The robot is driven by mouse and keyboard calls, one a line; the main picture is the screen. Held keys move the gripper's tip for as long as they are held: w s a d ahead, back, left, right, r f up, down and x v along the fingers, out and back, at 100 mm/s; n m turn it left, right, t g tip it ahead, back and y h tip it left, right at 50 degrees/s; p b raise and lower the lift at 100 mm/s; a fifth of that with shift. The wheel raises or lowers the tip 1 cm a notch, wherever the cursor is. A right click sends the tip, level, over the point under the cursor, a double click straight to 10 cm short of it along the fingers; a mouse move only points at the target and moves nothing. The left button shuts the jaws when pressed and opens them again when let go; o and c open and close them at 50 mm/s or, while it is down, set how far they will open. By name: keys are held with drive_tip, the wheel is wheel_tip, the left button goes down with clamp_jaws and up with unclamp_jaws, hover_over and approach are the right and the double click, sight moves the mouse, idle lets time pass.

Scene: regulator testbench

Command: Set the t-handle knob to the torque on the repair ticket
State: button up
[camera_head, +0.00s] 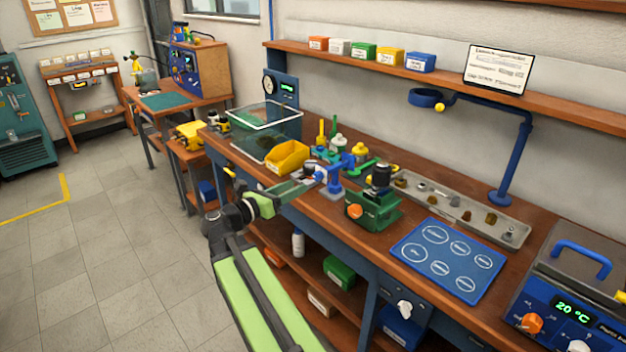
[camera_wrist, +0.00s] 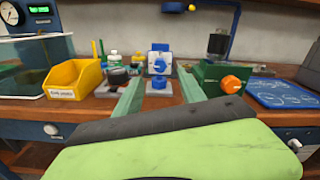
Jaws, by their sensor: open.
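No t-handle knob can be told for certain at this size. A small blue fixture (camera_head: 335,178) stands near the bench's front edge; in the wrist view it shows a blue knob (camera_wrist: 159,66) on its face and another blue part (camera_wrist: 159,84) below. My gripper (camera_head: 303,184) is open and empty; in the wrist view its two green fingers (camera_wrist: 158,95) flank the lower blue part, with no clear contact. A white sheet in a dark frame (camera_head: 497,68), possibly the repair ticket, stands on the shelf; its text is too small to read.
A green block with an orange knob (camera_head: 355,211) stands right of the fixture, a yellow bin (camera_head: 287,157) left. Behind lie small bottles and a grey parts tray (camera_head: 480,217). A blue mat (camera_head: 448,259) and a blue unit reading 20 °C (camera_head: 574,308) are farther right.

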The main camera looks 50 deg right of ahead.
sight(315, 177)
drive_tip(key=d, duration=0.7)
drive_tip(key=shift+s+d, duration=0.3)
drive_tip(key=shift+d, duration=0.1)
drive_tip(key=shift+c, duration=0.5)
clamp_jaws()
